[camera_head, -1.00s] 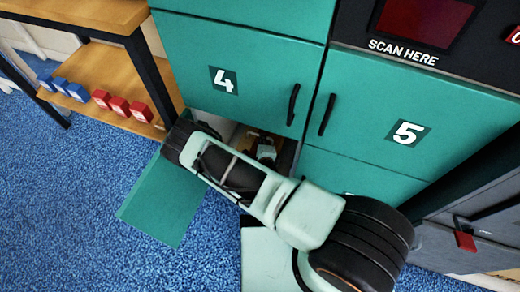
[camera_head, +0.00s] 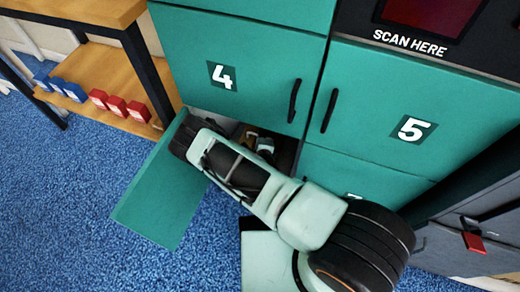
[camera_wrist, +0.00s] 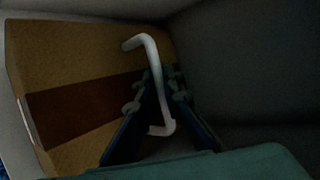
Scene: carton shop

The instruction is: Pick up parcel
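The parcel (camera_wrist: 65,65) is a tan box with a dark brown band and a white bar handle (camera_wrist: 152,60), inside a dim compartment in the wrist view. My gripper (camera_wrist: 160,78) has its two dark fingers on either side of the handle, close against it, and looks shut on it. In the head view my arm reaches into the open compartment below door 4. Only a small brown part of the parcel (camera_head: 251,132) shows there, and my arm hides the rest.
The open teal door (camera_head: 155,205) hangs out over the blue carpet, left of my arm. Doors 4 (camera_head: 240,65) and 5 (camera_head: 400,105) are shut. A wooden shelf (camera_head: 105,75) with blue and red blocks stands at the left. The compartment's grey wall (camera_wrist: 250,70) is close at the right.

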